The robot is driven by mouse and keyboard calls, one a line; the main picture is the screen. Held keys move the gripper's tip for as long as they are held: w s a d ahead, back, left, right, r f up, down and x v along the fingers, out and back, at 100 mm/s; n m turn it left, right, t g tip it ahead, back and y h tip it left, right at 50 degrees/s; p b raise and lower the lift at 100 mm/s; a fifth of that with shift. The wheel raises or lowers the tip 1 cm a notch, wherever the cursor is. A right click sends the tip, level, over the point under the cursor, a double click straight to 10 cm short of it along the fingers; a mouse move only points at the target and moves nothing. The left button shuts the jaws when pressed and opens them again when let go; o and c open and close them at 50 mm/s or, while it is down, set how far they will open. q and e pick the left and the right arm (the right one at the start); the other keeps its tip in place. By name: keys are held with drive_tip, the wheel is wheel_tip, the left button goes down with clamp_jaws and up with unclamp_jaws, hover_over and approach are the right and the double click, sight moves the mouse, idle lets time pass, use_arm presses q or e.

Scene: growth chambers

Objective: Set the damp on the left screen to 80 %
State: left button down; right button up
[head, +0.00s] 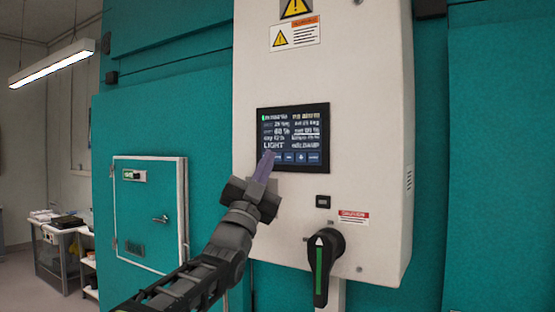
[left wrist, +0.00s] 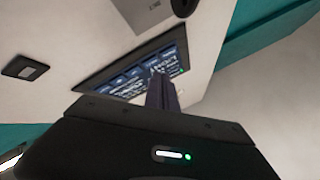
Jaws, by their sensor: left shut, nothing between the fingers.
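A dark touch screen (head: 293,137) is set in the white control cabinet in the head view. It shows two columns of small text, a line reading LIGHT at lower left, and a row of blue buttons along the bottom. A value that looks like 60 % stands in the left column; the right column is hard to read. My left gripper (head: 266,163) is shut and empty, its tips at the screen's lower left corner. In the left wrist view the screen (left wrist: 130,78) lies behind the shut fingers (left wrist: 160,92). I cannot tell whether they touch it. My right gripper is not in view.
The white cabinet (head: 365,120) has a black rotary handle with a green stripe (head: 319,268) below the screen and a small black switch (head: 322,201). A teal chamber door (head: 150,215) is at left. A side table (head: 58,232) stands far left.

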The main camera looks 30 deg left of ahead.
use_arm(q)
drive_tip(key=s+b, duration=0.3)
drive_tip(key=s, duration=0.2)
drive_tip(key=shift+b, duration=0.4)
drive_tip(key=shift+f, duration=0.1)
idle(2.9)
